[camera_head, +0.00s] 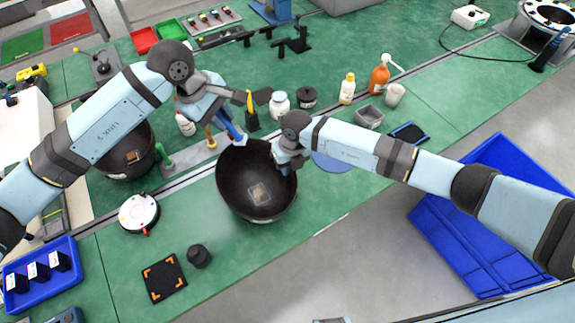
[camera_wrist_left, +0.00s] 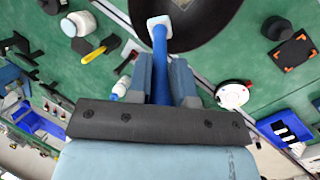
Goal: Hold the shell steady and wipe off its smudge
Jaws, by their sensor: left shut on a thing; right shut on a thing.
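The shell (camera_head: 240,205) is a dark, bowl-like piece on the green bench, its hollow facing me. A pale tan smudge (camera_head: 259,194) shows on its inner wall. My right gripper (camera_head: 288,160) is shut on the shell's upper right rim. My left gripper (camera_head: 232,130) is shut on a blue-handled wiping tool (camera_wrist_left: 160,65), above the shell's far rim. The tool has a white pad (camera_wrist_left: 158,27), which overlaps the dark shell (camera_wrist_left: 195,20) in the left wrist view. I cannot tell whether the pad touches the shell.
A second dark shell (camera_head: 112,165) stands at the left, partly behind my left arm. A round white device (camera_head: 139,212), a black square mat (camera_head: 164,278) and a dark knob-like piece (camera_head: 199,256) lie nearby. Bottles and jars stand behind. The bench front edge is close below the shell.

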